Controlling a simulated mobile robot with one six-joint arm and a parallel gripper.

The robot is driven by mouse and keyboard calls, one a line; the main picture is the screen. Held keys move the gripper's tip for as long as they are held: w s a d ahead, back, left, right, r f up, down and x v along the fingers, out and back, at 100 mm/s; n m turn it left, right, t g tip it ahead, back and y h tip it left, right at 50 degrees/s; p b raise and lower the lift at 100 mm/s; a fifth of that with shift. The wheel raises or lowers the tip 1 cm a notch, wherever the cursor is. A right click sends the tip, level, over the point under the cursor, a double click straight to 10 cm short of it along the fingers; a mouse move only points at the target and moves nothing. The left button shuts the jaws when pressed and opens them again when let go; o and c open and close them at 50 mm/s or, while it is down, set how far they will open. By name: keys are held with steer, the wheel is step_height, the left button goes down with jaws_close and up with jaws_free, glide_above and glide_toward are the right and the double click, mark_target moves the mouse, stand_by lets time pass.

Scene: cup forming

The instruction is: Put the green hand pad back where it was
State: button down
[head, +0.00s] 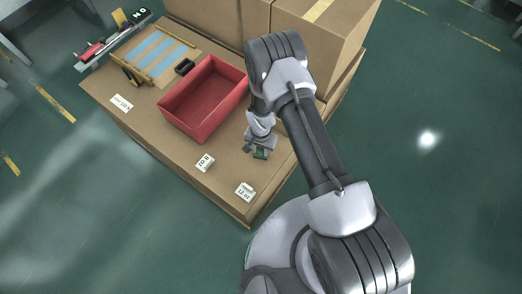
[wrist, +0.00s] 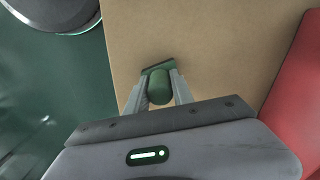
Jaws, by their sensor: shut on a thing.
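The green hand pad (wrist: 159,86) has a rounded green grip and a flat darker green plate (wrist: 160,67). My gripper (wrist: 158,80) is shut on it, with one finger on each side of the grip. In the head view the pad (head: 261,154) shows small under my gripper (head: 259,147), over the brown tabletop to the right of the red bin. I cannot tell whether the pad touches the tabletop.
The open red bin (head: 182,112) looks empty. White label blocks (head: 204,163) (head: 245,191) stand along the near edge, and a white card (head: 121,103) lies at left. A wooden frame with blue strips (head: 158,53) and a small black box (head: 184,67) are behind. Cardboard boxes (head: 322,42) stand at the back.

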steer(key=c, duration=1.1)
jaws_free()
